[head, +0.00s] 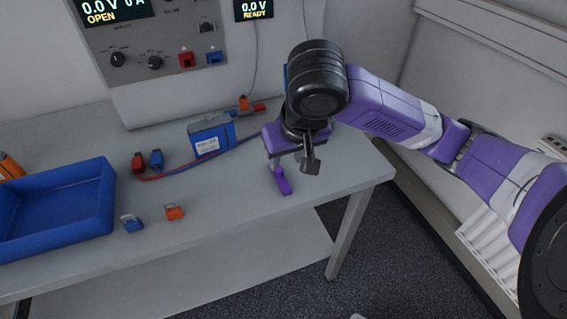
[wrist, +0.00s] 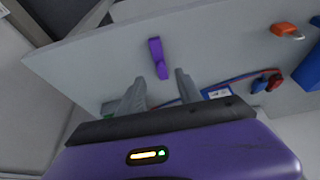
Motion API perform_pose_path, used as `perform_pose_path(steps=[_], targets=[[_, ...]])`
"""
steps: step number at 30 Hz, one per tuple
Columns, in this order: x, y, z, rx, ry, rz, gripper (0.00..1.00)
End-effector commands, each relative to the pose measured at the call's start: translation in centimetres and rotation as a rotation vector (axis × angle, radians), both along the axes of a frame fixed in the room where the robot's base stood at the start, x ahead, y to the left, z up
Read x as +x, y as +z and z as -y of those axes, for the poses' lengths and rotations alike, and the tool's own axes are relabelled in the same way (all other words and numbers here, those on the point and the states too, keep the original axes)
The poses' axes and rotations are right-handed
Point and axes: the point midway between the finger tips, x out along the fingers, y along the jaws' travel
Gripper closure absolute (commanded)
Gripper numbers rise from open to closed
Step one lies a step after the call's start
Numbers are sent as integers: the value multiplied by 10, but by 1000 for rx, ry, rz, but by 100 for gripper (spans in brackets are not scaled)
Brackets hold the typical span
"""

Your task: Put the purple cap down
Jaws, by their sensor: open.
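The purple cap (head: 282,184) lies on the grey table near its right end in the head view. It is an elongated piece with a wider end. In the wrist view the cap (wrist: 156,54) shows beyond the fingertips, roughly in line with the gap between them. My gripper (head: 296,166) is above the table next to the cap, and its body hides part of that area. In the wrist view the gripper (wrist: 161,78) has its grey fingers apart with nothing clearly held between them. Whether a fingertip touches the cap, I cannot tell.
A blue battery box (head: 209,140) with red and blue clips (head: 148,161) stands behind. The cycler panel (head: 165,40) rises behind. The table's right edge is close.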

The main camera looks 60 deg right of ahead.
Motion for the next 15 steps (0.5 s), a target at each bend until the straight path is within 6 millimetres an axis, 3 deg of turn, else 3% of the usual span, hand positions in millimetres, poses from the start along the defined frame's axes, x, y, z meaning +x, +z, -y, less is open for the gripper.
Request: perform_pose_path(steps=[6, 12, 15], targets=[[-8, 24, -5, -1, 1, 1, 58], [-8, 27, -7, 2, 2, 3, 58], [3, 27, -23, 42, 33, 39, 58]])
